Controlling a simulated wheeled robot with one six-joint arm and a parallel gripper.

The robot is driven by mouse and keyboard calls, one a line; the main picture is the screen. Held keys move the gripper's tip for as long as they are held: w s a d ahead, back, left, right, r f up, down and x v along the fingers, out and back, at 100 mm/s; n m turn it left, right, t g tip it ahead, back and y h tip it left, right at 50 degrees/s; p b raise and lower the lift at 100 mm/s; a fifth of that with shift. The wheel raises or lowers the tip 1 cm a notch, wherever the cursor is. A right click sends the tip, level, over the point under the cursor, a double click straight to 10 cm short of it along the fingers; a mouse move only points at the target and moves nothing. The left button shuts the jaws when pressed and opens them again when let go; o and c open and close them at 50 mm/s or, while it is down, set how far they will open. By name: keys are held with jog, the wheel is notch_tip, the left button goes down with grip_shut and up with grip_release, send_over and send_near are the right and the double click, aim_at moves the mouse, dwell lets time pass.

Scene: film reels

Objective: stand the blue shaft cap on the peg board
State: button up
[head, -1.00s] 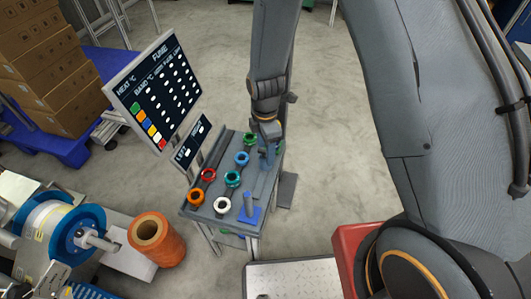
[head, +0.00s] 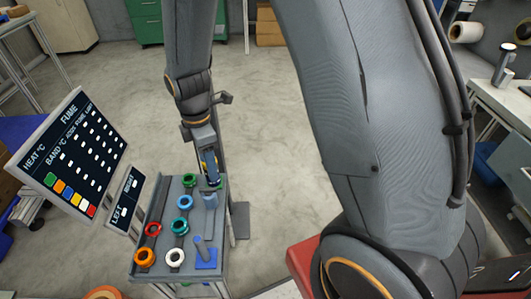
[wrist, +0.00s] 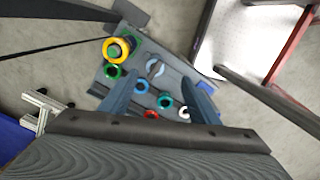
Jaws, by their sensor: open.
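A blue ring-shaped piece (head: 184,201), which I take for the blue shaft cap, lies in a row of coloured rings on a small grey table (head: 217,228). It also shows in the wrist view (wrist: 141,86), between the fingers in the picture but lower down. A blue square plate with an upright peg (head: 205,250) stands at the near right corner; I cannot tell whether this is the peg board. My gripper (head: 209,178) is above the table's far right edge. In the wrist view its two fingers (wrist: 159,98) are apart, with nothing held between them.
Green (head: 190,180), teal (head: 180,226), red (head: 153,229), orange (head: 144,256) and white (head: 175,256) rings lie nearby. A yellow ring (wrist: 117,50) shows in the wrist view. A display panel (head: 72,152) stands left of the table.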

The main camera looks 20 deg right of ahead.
jog(key=s+d+r+m, duration=1)
jog(key=s+d+m, duration=0.4)
jog(key=m, duration=0.5)
jog(key=shift+d+r+m, duration=0.35)
jog(key=shift+d+m, duration=0.05)
jog(key=shift+s, duration=0.2)
